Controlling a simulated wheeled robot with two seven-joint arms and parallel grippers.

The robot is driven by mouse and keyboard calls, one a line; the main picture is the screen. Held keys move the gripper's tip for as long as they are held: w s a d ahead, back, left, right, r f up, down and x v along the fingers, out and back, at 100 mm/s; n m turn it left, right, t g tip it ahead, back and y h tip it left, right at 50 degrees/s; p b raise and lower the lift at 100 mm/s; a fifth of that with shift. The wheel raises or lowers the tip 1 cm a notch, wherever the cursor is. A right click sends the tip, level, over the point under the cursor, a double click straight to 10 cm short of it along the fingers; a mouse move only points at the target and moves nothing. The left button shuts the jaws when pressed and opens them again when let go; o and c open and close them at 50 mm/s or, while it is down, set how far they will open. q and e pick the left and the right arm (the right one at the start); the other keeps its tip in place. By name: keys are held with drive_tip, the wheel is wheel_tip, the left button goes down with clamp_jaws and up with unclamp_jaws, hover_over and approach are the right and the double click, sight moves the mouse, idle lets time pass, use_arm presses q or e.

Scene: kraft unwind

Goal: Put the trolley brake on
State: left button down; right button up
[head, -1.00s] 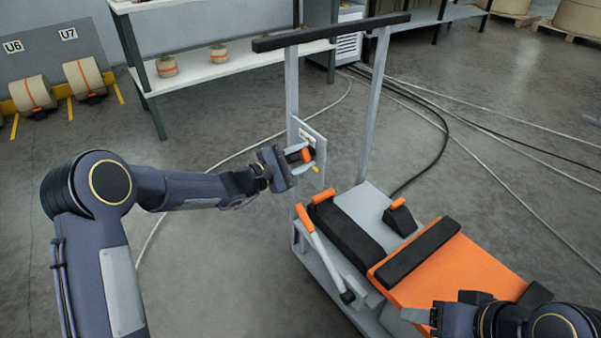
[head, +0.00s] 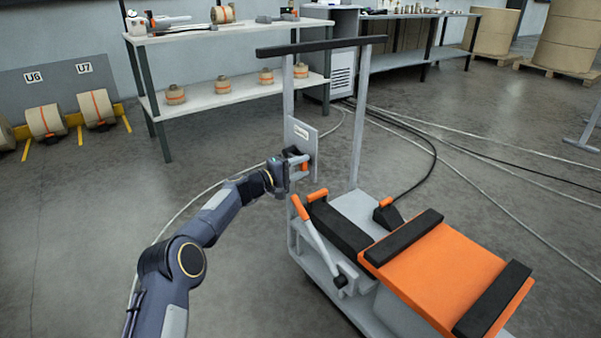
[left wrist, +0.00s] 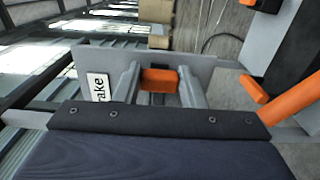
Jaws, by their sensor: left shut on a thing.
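The trolley (head: 352,205) stands on the floor in the middle of the head view, with a black push bar (head: 320,46) across its uprights. A grey plate (head: 301,138) on its left upright carries a white label; in the left wrist view the visible end of the label (left wrist: 98,88) reads "ake". My left gripper (head: 298,163) is at this plate, shut on an orange brake handle (left wrist: 160,80), which sits between its two fingers in the left wrist view. The fingers partly hide the handle in the head view. My right gripper is not in view.
The trolley also has an orange-tipped long lever (head: 318,232), an orange-topped black pedal (head: 387,213) and an orange deck (head: 435,270). A shelf table (head: 235,95) stands behind. Cables (head: 430,150) run over the floor at right.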

use_arm(q)
drive_tip(key=shift+f, duration=0.2)
idle(0.3)
drive_tip(key=c, duration=0.9)
unclamp_jaws()
drive_tip(key=shift+r, duration=0.1)
drive_tip(key=shift+s+a, duration=0.2)
drive_tip(key=shift+a, duration=0.3)
drive_tip(key=shift+p+v, duration=0.6)
drive_tip(key=shift+v, duration=2.75)
drive_tip(key=shift+s, duration=0.1)
